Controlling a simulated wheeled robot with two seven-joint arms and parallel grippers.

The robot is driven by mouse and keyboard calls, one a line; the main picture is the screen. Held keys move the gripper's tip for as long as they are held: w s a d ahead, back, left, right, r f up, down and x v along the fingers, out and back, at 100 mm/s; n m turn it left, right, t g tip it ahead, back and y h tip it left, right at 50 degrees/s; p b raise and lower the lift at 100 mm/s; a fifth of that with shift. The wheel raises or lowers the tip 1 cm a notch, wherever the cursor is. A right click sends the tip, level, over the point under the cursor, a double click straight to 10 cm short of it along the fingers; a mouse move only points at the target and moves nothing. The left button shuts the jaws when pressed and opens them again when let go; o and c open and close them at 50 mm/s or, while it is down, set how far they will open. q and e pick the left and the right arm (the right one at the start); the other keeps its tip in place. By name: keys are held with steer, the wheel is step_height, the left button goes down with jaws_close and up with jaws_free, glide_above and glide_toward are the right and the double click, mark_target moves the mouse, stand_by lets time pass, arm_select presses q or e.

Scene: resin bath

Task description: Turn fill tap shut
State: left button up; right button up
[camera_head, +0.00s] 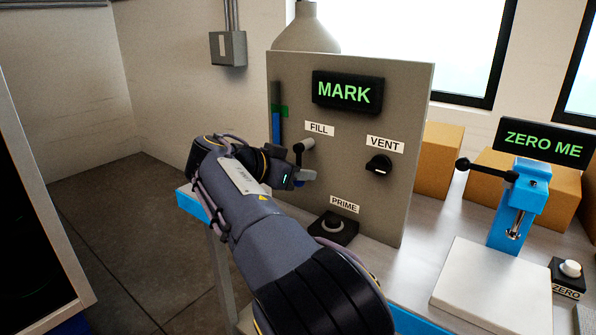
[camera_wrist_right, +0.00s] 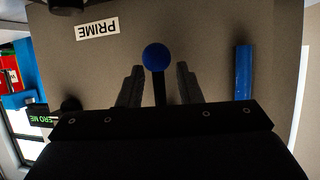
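The fill tap (camera_head: 304,145) is on the upright grey panel (camera_head: 400,110), below the FILL label (camera_head: 319,129). Its dark lever points down from the pivot, and its lower end is largely hidden by my right gripper (camera_head: 298,178). In the right wrist view, which is turned upside down, the blue ball end of the tap lever (camera_wrist_right: 156,57) and its dark stem lie between the two fingers of my right gripper (camera_wrist_right: 158,85). The fingers are apart, with a gap on each side of the stem. My left gripper is not in view.
The vent knob (camera_head: 378,165) is right of the tap, and the PRIME button (camera_head: 333,227) is below. A blue level gauge (camera_head: 276,126) with a green mark is on the panel's left side. The display (camera_head: 347,92) reads MARK. A blue stand (camera_head: 520,200) is at right.

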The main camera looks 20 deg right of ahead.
steer(key=p+v, duration=0.1)
steer(key=v, duration=0.7)
steer(key=shift+p, duration=0.3)
